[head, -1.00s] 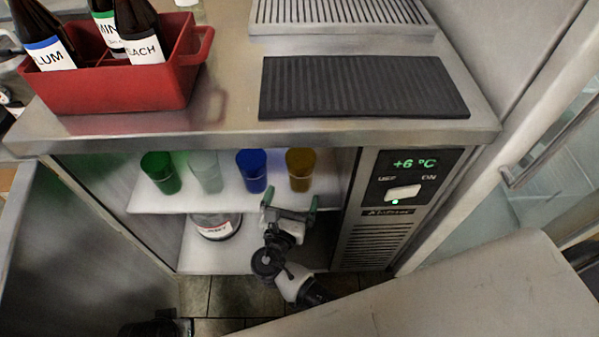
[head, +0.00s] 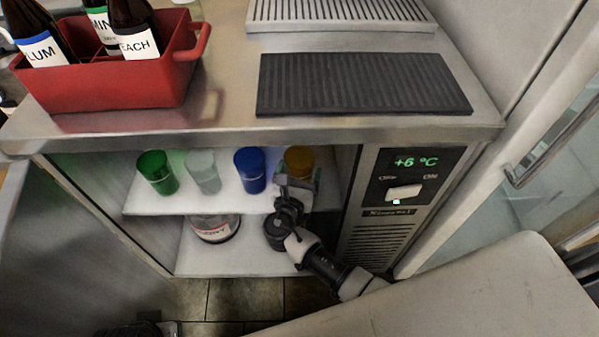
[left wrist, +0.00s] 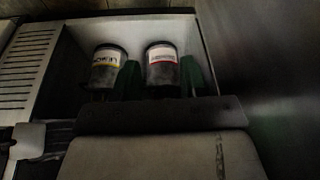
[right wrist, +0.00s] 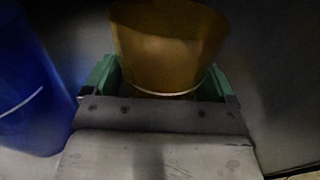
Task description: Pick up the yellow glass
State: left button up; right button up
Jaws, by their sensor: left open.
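The yellow glass (head: 299,158) stands at the right end of a row of glasses on the upper shelf of the open fridge. My right gripper (head: 297,182) is at the shelf's front, just before this glass and partly covering it. In the right wrist view the yellow glass (right wrist: 168,45) is upright between the spread green fingers of my right gripper (right wrist: 160,80). I cannot tell if the fingers touch it. My left gripper (left wrist: 160,82) is open and empty, and faces two labelled jars.
A blue glass (head: 250,170) stands close left of the yellow one; it also shows in the right wrist view (right wrist: 35,95). Clear (head: 203,172) and green (head: 157,172) glasses stand further left. A jar (head: 215,228) is on the lower shelf. The counter edge (head: 260,135) overhangs the shelf.

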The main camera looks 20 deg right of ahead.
jog(key=c, duration=0.7)
jog(key=shift+c, duration=0.4)
jog(key=shift+r, duration=0.15)
